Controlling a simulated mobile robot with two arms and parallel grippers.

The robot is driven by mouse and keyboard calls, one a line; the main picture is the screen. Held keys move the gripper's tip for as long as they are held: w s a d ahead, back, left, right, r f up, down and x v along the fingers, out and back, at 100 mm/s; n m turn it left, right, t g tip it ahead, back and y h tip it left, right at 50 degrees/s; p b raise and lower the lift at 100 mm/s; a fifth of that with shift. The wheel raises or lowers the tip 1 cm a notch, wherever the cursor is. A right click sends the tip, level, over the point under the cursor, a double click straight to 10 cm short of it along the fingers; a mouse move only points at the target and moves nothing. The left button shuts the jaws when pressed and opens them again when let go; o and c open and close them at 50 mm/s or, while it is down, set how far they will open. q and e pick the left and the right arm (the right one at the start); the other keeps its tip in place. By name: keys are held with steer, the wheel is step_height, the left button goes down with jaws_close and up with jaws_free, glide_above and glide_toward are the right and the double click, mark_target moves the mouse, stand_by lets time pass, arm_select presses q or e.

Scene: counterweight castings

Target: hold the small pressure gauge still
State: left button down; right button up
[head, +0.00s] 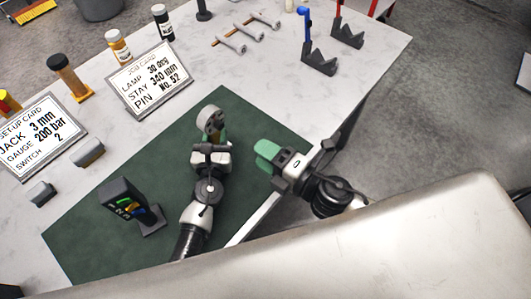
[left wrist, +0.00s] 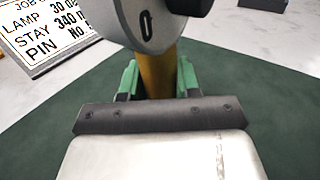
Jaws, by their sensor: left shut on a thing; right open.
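The small pressure gauge (head: 210,118) shows as a grey round body above the green mat. In the left wrist view the gauge (left wrist: 150,20) has a grey disc marked "0", a dark knob at its upper right and a brass-coloured stem; its top is cut off. My left gripper (head: 213,140) is shut on the stem, with green fingers (left wrist: 158,80) on either side of it. The gauge's foot is hidden. My right gripper (head: 266,153) is open and empty, to the right of the gauge and apart from it, over the mat's right edge.
A dark stand with coloured marks (head: 125,203) is at the mat's left. Two cards, a job card (head: 150,78) and a set-up card (head: 38,138), stand beyond the mat (head: 95,235). Bottles, several rods (head: 245,32) and dark V-blocks (head: 318,60) are at the back.

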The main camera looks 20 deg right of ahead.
arm_select(q)
steer(key=c, duration=0.7)
jaws_free()
